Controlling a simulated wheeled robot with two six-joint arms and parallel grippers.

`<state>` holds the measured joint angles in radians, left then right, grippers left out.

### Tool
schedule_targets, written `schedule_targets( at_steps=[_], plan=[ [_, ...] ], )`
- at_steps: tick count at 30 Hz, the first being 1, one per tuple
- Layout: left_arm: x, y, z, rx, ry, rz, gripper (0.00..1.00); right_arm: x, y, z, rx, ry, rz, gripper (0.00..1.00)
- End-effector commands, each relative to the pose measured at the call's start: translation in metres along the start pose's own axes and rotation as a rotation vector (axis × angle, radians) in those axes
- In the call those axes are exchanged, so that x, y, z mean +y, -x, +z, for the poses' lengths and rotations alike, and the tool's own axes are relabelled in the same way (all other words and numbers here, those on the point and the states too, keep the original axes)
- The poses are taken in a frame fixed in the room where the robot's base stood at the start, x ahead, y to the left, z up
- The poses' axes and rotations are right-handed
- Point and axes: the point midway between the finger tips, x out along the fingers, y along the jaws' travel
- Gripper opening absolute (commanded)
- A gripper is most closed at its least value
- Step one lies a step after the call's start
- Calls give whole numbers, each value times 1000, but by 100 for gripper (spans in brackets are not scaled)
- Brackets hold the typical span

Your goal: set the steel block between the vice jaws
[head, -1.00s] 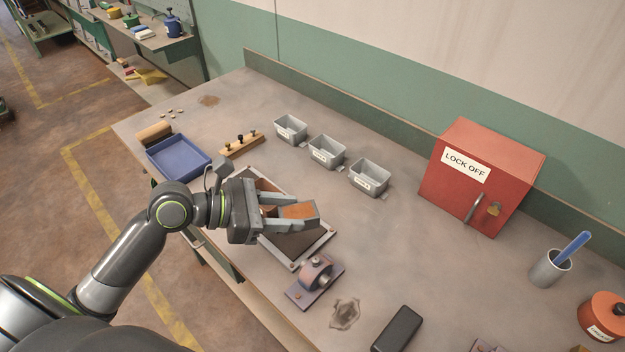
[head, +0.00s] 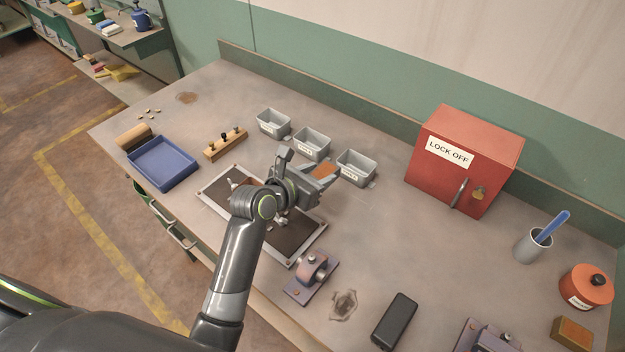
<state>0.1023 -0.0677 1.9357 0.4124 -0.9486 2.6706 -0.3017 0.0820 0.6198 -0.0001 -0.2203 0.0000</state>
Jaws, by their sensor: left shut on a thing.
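My left gripper (head: 326,174) is shut on a block with a rust-brown top (head: 322,171), which I take to be the steel block. The fingers hide much of its sides. It is held in front of the middle and right grey bins; its exact height above the bench is hard to tell. A purple-grey metal fixture (head: 484,338), perhaps the vice, is cut off by the bottom edge at the right. Its jaws cannot be made out clearly. My right gripper is not in view.
Three grey bins (head: 273,123) stand in a row. A framed dark plate (head: 292,240) lies under my arm. A bearing block (head: 311,278), a black case (head: 394,321) and a brown-topped block (head: 572,332) lie nearer. A red lock-off box (head: 465,160) stands at the back.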

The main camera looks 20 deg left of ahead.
Motion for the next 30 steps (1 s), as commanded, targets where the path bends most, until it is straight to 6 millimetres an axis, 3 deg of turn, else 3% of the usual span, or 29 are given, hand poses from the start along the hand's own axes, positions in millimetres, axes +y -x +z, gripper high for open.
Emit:
schedule_targets(
  at_steps=[9,18,30],
  plan=[
    [-18,-20,2,-4,13,32,0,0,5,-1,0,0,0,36],
    [-18,-39,-44,-1,13,34,0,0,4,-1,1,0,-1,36],
    [-18,-56,-85,-2,13,34,0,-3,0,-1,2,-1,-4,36]
  ],
)
